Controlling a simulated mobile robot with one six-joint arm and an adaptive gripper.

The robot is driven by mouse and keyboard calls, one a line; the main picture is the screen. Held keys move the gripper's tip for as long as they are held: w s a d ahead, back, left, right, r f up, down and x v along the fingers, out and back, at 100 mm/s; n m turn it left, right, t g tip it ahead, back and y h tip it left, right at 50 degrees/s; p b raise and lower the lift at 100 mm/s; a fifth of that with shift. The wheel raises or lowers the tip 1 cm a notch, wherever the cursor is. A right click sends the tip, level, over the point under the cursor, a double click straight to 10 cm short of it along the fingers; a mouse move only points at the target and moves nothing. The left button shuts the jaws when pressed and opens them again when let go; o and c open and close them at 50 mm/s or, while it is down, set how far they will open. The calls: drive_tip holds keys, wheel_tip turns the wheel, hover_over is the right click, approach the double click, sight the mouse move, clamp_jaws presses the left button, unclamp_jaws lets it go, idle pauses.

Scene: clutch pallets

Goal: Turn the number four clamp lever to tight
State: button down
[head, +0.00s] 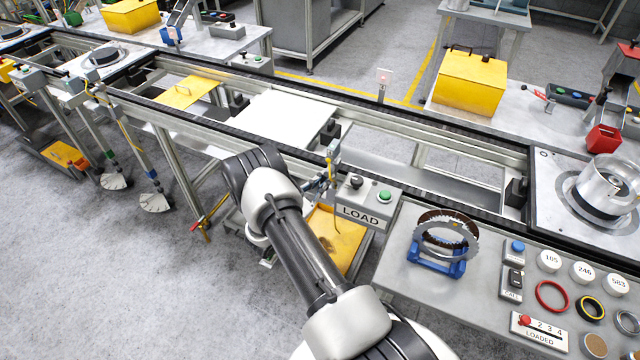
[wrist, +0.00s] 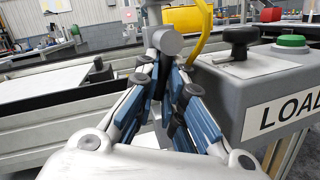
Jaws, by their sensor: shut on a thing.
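My gripper (wrist: 163,88) is in the middle of the wrist view, beside the grey LOAD box. Its blue-padded fingers are closed together on a grey lever-like part (wrist: 168,43) with a round end. A yellow curved tube (wrist: 205,28) rises just behind it. In the head view, my gripper (head: 325,178) is at the near rail, left of the LOAD box, by a small upright fitting with yellow on it (head: 331,152). I see no number four or tight mark there. The fingers hide much of the held part, and I cannot tell its turned position.
The LOAD box (head: 365,214) carries a black knob and a green button, close right of my gripper. Conveyor rails (head: 390,160) run behind. A white plate (head: 285,119) lies on them. A bench (head: 412,282) with a blue ring stand (head: 437,262) is at right.

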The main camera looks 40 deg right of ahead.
drive_tip(key=shift+s+d+r+n+t+h+b, duration=0.15)
drive_tip(key=shift+s+n+t+b, duration=0.1)
drive_tip(key=shift+n, duration=0.5)
drive_tip(key=shift+s+d+r+n+t+h+b, duration=0.1)
drive_tip(key=shift+s+n+t+h+b, duration=0.15)
drive_tip(key=shift+n, duration=0.55)
drive_tip(key=shift+s+d+r+n+t+h+b, duration=0.15)
drive_tip(key=shift+n+t, duration=0.15)
drive_tip(key=shift+n, duration=0.45)
drive_tip(key=shift+w, duration=0.1)
drive_tip(key=c, duration=1.7)
unclamp_jaws()
drive_tip(key=shift+a+f, duration=0.15)
drive_tip(key=shift+f, duration=0.1)
drive_tip(key=v, duration=1.1)
drive_tip(key=shift+a, duration=0.4)
